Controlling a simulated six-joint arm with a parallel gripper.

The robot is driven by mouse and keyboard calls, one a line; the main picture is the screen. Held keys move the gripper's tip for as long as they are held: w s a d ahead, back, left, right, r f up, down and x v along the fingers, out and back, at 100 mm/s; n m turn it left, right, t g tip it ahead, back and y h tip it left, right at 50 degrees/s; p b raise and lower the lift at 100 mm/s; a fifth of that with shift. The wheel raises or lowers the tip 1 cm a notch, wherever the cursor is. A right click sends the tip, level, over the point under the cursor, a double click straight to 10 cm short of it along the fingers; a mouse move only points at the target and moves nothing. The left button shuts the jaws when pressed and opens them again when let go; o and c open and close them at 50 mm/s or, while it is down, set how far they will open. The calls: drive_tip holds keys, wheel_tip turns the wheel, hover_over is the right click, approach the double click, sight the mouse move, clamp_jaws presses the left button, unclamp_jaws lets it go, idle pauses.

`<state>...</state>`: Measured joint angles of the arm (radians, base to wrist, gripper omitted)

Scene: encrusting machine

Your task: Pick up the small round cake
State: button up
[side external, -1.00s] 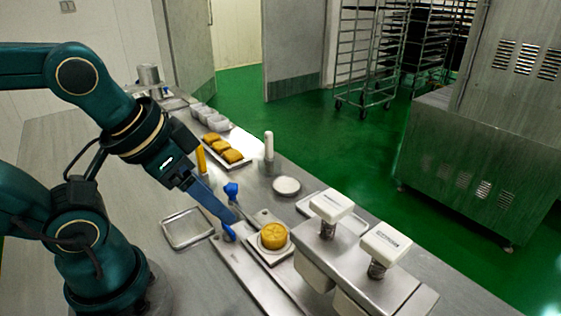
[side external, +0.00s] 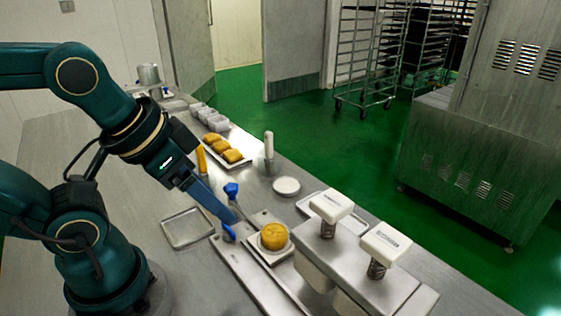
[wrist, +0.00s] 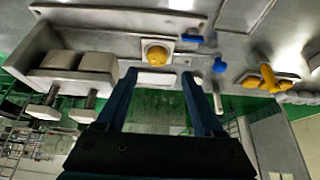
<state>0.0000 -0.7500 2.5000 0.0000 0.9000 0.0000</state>
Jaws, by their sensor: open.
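The small round cake (side external: 274,236) is yellow and sits on a pale square plate (side external: 257,256) on the metal worktop. It also shows in the wrist view (wrist: 157,55), beyond my fingertips and between their lines. My gripper (side external: 230,219) is tilted down, with its blue fingers to the left of the cake and apart from it. In the wrist view my gripper (wrist: 158,74) shows two fingers spread wide with nothing between them.
Blue knobs (side external: 231,189) stand close to my fingers. A metal machine with two white-topped posts (side external: 331,206) is right of the cake. An empty tray (side external: 187,228) lies left. Several golden cakes (side external: 223,148), a yellow handle (side external: 201,158) and a white round dish (side external: 286,186) lie farther back.

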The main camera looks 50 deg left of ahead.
drive_tip(key=o, duration=0.4)
drive_tip(key=shift+o, duration=0.2)
drive_tip(key=m+g, duration=0.2)
drive_tip(key=g, duration=0.2)
hover_over(275, 231)
wheel_tip(275, 231, down, 4)
drive_tip(key=shift+a+r, duration=0.1)
drive_tip(key=shift+r, duration=0.15)
wheel_tip(275, 231, down, 3)
drive_tip(key=shift+g, duration=0.8)
drive_tip(key=shift+f, duration=2.65)
